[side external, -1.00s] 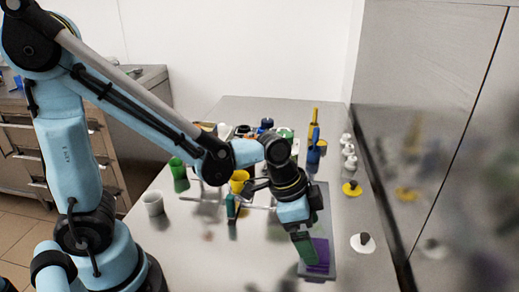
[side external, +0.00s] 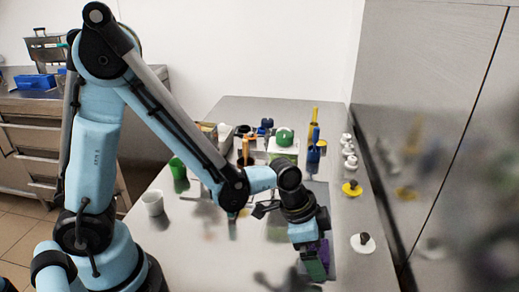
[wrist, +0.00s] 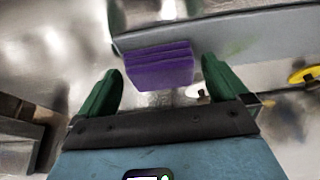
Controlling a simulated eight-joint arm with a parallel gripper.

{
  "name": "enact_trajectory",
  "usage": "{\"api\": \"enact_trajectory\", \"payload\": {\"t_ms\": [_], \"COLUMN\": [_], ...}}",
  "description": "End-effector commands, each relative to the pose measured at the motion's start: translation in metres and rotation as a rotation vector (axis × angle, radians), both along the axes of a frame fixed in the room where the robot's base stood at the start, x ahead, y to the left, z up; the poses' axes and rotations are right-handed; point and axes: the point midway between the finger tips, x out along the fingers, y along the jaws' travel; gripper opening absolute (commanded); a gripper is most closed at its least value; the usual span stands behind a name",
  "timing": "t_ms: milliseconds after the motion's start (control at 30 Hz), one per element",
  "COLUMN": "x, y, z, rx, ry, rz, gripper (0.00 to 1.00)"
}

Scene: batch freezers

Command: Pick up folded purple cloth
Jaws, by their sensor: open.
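The folded purple cloth (wrist: 160,68) shows in the wrist view as a neat layered stack, between and a little beyond my green fingertips. My gripper (wrist: 163,72) is open, with a narrow gap on each side of the cloth in the picture. In the side view my gripper (side external: 315,266) points down near the front of the table. The cloth (side external: 325,250) is mostly hidden behind my fingers there, with only a purple strip showing. I cannot tell whether the fingers touch it.
The grey board (wrist: 230,38) lies by the cloth. A white item with a dark knob (side external: 363,242) and a yellow one (side external: 351,188) stand to the right, near the wall. A white cup (side external: 152,203), a green cup (side external: 178,167) and several containers stand farther left and back.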

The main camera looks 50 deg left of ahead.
Motion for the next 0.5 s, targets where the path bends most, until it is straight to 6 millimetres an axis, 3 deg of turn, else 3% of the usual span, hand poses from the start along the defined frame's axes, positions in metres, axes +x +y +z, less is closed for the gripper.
{"api": "enact_trajectory", "payload": {"t_ms": [33, 400, 500], "x": [0.0, 0.0, 0.0001], "y": [0.0, 0.0, 0.0001], "z": [0.0001, 0.0003, 0.0003], "rx": [0.0, 0.0, 0.0], "ry": [0.0, 0.0, 0.0], "rz": [0.0, 0.0, 0.0], "gripper": [1.0, 0.45, 0.45]}}
